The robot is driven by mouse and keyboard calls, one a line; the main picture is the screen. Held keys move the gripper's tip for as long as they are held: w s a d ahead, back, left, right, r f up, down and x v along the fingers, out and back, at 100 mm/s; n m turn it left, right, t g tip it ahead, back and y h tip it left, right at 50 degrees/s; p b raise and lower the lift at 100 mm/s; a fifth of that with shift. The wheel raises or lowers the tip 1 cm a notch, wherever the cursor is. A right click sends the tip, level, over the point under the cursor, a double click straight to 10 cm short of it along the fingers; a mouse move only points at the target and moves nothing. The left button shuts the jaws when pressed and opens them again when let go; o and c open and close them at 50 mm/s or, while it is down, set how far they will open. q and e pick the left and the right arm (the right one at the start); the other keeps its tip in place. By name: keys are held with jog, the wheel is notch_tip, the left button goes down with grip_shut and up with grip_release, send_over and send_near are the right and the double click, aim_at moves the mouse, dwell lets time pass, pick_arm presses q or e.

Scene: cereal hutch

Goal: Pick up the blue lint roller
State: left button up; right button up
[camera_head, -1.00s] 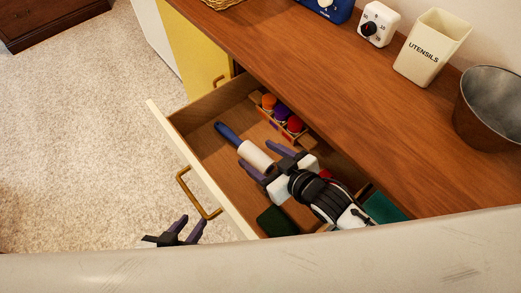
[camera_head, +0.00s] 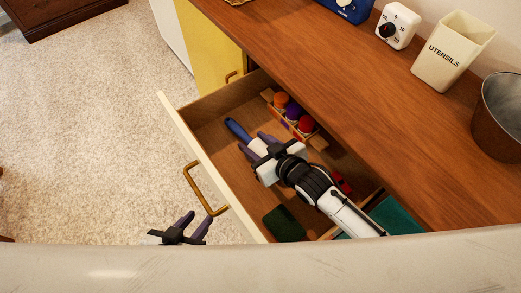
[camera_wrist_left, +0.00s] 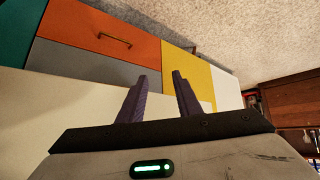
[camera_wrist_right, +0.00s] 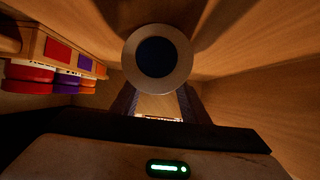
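The blue lint roller (camera_head: 238,130) lies in the open drawer, its blue handle pointing to the upper left and its white roll (camera_head: 257,146) partly hidden by my right gripper. My right gripper (camera_head: 255,145) is open, with its fingers on either side of the roll. In the right wrist view the roll's round end (camera_wrist_right: 158,57), pale with a dark blue core, shows in front of the fingers (camera_wrist_right: 157,100). I cannot tell whether they touch it. My left gripper (camera_head: 198,220) is open and empty outside the drawer front; its spread fingers show in the left wrist view (camera_wrist_left: 160,90).
A wooden rack (camera_head: 318,143) with orange, purple and red items stands at the drawer's back side. A dark green block (camera_head: 284,223) and a red item (camera_head: 341,182) lie near my right arm. The wooden counter (camera_head: 330,90) overhangs the drawer; a brass handle (camera_head: 200,190) juts out in front.

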jog(key=c, duration=0.4)
jog(key=shift+c, duration=0.2)
jog(key=shift+r, duration=0.1)
